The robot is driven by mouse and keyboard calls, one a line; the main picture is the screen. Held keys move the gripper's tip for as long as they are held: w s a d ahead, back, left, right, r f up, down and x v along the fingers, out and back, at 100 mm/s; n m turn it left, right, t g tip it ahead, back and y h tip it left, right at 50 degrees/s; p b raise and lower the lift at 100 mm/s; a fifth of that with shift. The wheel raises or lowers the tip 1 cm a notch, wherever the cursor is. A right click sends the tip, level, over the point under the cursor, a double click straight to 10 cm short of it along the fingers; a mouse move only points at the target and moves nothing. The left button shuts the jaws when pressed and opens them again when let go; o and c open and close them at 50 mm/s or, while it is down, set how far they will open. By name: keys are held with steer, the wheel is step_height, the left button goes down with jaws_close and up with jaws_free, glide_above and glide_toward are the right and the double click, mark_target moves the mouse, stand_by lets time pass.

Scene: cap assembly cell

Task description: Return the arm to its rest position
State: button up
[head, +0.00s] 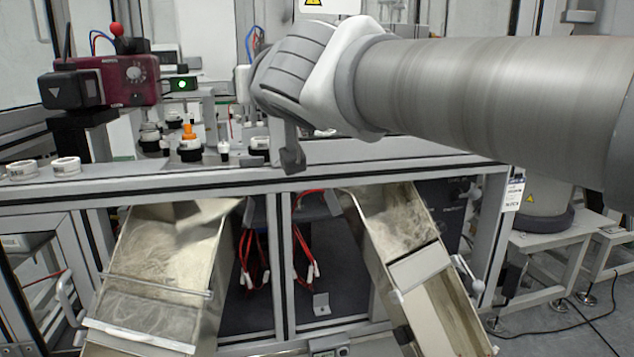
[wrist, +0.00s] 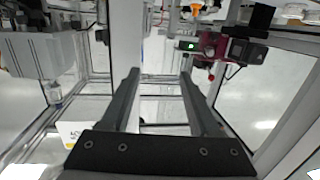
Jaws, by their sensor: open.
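My arm (head: 460,95) reaches in from the right side of the head view, across the upper part of the cell. My gripper (head: 292,158) hangs at its left end, just above the front rail, and is mostly hidden behind the arm's end. In the wrist view my gripper (wrist: 159,74) shows two long dark fingers, well apart, with nothing between them. It is open and empty.
A metal frame rail (head: 400,150) runs below the arm. A dark red camera unit (head: 125,80) stands at the left. White rings (head: 66,166) lie on the left ledge. Two metal chutes (head: 165,250) (head: 400,230) slope down in front, with red cables (head: 300,240) between them.

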steer(key=s+d+f+m+g+h, duration=0.2)
steer(key=s+d+f+h, duration=0.1)
steer(key=d+f, duration=0.6)
steer(key=s+d+f+m+g+h, duration=0.2)
steer(key=s+d+f+g+h, duration=0.15)
steer(key=d+f, duration=0.55)
steer(key=s+d+f+g+p, duration=0.1)
steer(key=s+d+f+g, duration=0.1)
steer(key=s+f, duration=0.5)
steer(key=s+d+f+g, duration=0.2)
steer(key=s+f+g, duration=0.1)
steer(key=s+f, duration=0.4)
step_height(320, 180, up, 17)
steer(key=p, duration=1.5)
steer(key=shift+d+p, duration=0.15)
steer(key=shift+p, duration=0.15)
steer(key=shift+s+y, duration=0.1)
steer(key=shift+y, duration=0.15)
steer(key=shift+c, duration=0.2)
